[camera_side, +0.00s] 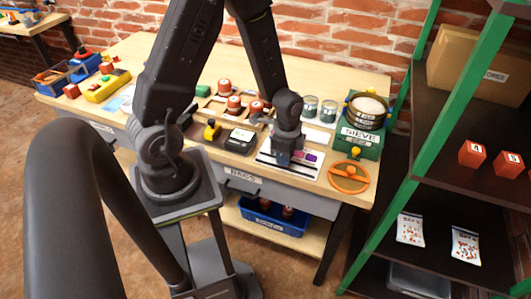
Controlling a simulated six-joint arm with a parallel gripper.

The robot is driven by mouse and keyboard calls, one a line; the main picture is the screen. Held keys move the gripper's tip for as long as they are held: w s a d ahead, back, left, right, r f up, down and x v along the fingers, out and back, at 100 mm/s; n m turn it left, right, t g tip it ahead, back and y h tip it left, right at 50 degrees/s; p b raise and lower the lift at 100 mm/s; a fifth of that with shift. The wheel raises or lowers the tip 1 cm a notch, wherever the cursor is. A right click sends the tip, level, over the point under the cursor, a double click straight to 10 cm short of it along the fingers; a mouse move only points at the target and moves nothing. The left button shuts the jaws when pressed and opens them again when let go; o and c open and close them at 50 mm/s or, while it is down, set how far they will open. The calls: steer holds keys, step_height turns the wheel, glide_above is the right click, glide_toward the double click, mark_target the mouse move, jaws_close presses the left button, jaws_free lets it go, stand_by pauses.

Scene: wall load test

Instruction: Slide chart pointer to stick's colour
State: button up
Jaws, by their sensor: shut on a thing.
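The colour chart (311,157) lies flat near the front edge of the bench, with purple swatches showing on its right part. My gripper (283,162) points down over the chart, left of those purple swatches. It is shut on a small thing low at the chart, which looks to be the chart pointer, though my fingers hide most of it. The middle of the chart is covered by my gripper. I cannot make out the stick or its colour in this view.
A green sieve stand (357,142) and an orange handwheel (348,177) stand right of the chart. A dark box (240,141) and a yellow piece (212,130) lie to its left. Glass jars (328,110) and red-topped parts (234,103) stand behind. A green-framed shelf (455,110) rises at right.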

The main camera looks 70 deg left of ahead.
steer(key=shift+w+d, duration=0.8)
steer(key=shift+w, duration=0.1)
steer(key=o, duration=0.8)
steer(key=shift+o, duration=0.2)
step_height(320, 180, up, 7)
stand_by(0.8)
steer(key=shift+r, duration=0.1)
